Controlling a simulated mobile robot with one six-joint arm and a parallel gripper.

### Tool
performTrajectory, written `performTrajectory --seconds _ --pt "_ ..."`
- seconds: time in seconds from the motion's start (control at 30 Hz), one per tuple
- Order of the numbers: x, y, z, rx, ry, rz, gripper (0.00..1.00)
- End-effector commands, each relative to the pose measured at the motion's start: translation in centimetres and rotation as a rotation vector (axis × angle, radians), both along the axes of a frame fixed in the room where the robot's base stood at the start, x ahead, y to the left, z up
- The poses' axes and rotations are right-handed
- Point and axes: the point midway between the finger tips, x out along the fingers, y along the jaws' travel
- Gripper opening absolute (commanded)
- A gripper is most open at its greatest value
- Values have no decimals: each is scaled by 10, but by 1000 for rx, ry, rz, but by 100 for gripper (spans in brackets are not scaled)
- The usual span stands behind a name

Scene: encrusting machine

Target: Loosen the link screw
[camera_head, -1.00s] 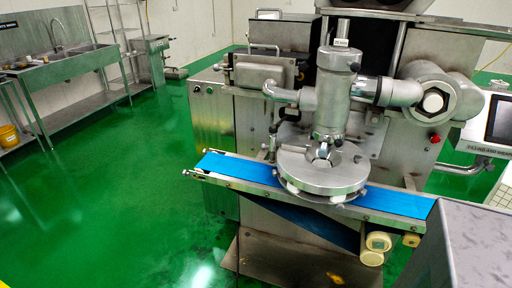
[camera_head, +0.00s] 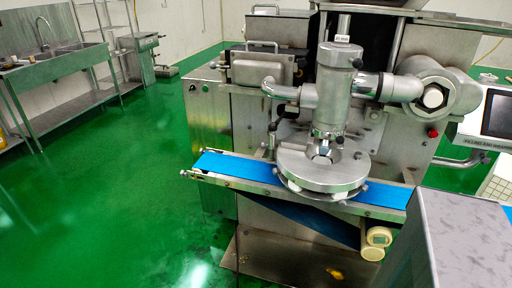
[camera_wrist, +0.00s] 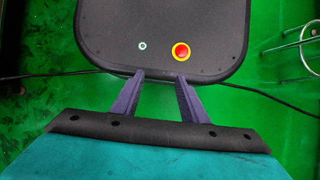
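The encrusting machine (camera_head: 330,100) stands in the middle of the head view, with a vertical steel cylinder (camera_head: 335,90) above a round steel disc (camera_head: 322,172). Horizontal pipes join the cylinder from the left and right. I cannot tell which small part is the link screw. My gripper (camera_wrist: 160,77) shows only in the wrist view. Its two fingers are apart with nothing between them. It points down over a dark rounded panel with a red button (camera_wrist: 181,52), which looks like my own base, away from the machine.
A blue conveyor belt (camera_head: 240,171) runs under the disc. A grey metal box (camera_head: 480,240) blocks the lower right. A control screen (camera_head: 499,113) is at the right edge. A steel sink bench (camera_head: 60,67) stands at the left. The green floor (camera_head: 110,200) at left is clear.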

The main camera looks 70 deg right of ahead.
Motion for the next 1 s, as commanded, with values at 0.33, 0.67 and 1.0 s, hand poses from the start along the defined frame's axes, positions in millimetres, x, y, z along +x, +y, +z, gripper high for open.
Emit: performTrajectory --seconds 0.33,0.67,1.0 --pt "40 -58 14 -192 -3 -138 40" --pt "107 -188 71 -653 -52 -486 40" --pt "149 -336 175 -1190 -187 -900 40"
